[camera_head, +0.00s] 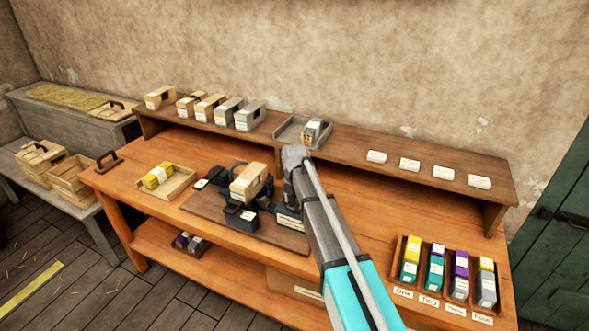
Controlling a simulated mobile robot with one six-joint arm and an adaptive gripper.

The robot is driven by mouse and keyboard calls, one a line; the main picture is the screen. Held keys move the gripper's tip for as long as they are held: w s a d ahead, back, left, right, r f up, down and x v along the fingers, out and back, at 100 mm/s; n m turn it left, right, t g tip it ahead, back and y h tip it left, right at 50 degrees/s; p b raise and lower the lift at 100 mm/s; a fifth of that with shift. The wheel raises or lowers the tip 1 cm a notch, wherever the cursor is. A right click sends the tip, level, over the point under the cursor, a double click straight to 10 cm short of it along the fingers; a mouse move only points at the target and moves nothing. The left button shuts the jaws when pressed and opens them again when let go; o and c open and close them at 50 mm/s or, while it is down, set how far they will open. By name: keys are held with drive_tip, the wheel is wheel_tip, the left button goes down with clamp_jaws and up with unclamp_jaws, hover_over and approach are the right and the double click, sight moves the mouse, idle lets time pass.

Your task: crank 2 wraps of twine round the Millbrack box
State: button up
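A tan cardboard box (246,181) with a pale label sits on top of a dark machine (240,216) in the middle of the workbench. The label is too small to read, so I cannot tell whether this is the Millbrack box. I cannot make out any twine round it. My arm reaches in from the lower right. My gripper (291,193) is dark and just right of the box, at the machine's right side. Its fingers are mostly hidden by the arm and blend with the machine. I cannot tell whether it touches a crank or handwheel.
Several boxes (209,107) and a grey tray (290,132) stand on the raised back shelf. A wooden tray (178,188) with yellow items lies left of the machine. A rack of coloured blocks (410,283) is at the right. Crates (72,180) stand on the left bench.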

wheel_tip(320, 180, up, 14)
drive_tip(key=p, duration=1.3)
drive_tip(key=shift+f, duration=0.1)
idle(0.3)
drive_tip(key=m, duration=1)
drive_tip(key=shift+m, duration=0.4)
drive_tip(key=shift+f, duration=0.15)
wheel_tip(320, 180, down, 14)
drive_tip(key=b, duration=1.3)
drive_tip(key=shift+r, duration=0.25)
clamp_jaws()
idle(0.3)
